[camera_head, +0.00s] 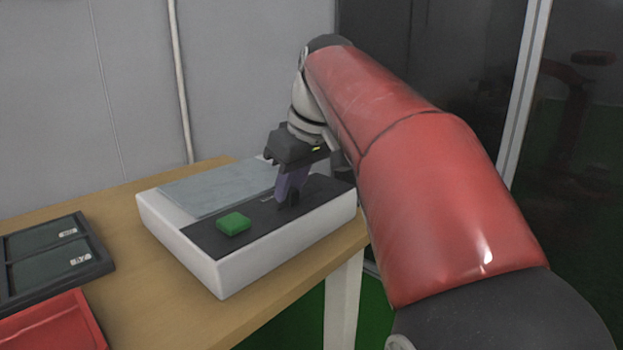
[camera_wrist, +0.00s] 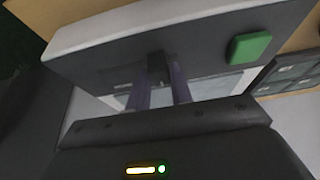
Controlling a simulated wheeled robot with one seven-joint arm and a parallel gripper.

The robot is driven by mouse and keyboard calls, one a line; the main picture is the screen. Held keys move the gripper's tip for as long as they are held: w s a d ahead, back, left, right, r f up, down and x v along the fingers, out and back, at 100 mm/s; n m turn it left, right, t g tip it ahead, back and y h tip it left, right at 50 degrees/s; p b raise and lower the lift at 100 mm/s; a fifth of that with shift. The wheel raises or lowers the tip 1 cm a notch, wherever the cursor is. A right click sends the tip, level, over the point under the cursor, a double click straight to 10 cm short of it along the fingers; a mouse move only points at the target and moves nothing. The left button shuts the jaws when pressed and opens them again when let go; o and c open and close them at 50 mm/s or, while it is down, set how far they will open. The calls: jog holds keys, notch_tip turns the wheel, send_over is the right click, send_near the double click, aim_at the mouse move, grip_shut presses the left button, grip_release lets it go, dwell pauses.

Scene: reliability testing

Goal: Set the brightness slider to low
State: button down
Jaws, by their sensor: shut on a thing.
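The white device box (camera_head: 229,271) sits on the table with a dark control strip on top. Its slider knob (camera_head: 295,198) is a small black block on that strip, right of the green button (camera_head: 233,223). My gripper (camera_head: 291,190) reaches down over the strip, its purple-grey fingers shut on the knob. In the wrist view the knob (camera_wrist: 158,66) stands between the two fingertips (camera_wrist: 160,82), and the green button (camera_wrist: 249,46) is to its right. The slot and any markings by the knob are mostly hidden or too blurred to read.
A grey panel (camera_head: 218,187) covers the box's back part. On the wooden table (camera_head: 150,310), a black two-compartment tray (camera_head: 103,262) and a red bin (camera_head: 85,312) lie left of the box. A grey wall is behind. The box stands near the table's right edge.

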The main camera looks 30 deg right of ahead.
jog(key=shift+s+a, duration=0.2)
jog(key=shift+a, duration=0.4)
jog(key=c, duration=1.2)
grip_release()
jog(key=shift+a, duration=0.15)
jog(key=shift+c, duration=0.2)
jog(key=p+v, duration=0.2)
jog(key=v, duration=0.5)
jog(key=shift+s+r, duration=0.2)
jog(key=shift+r, duration=0.15)
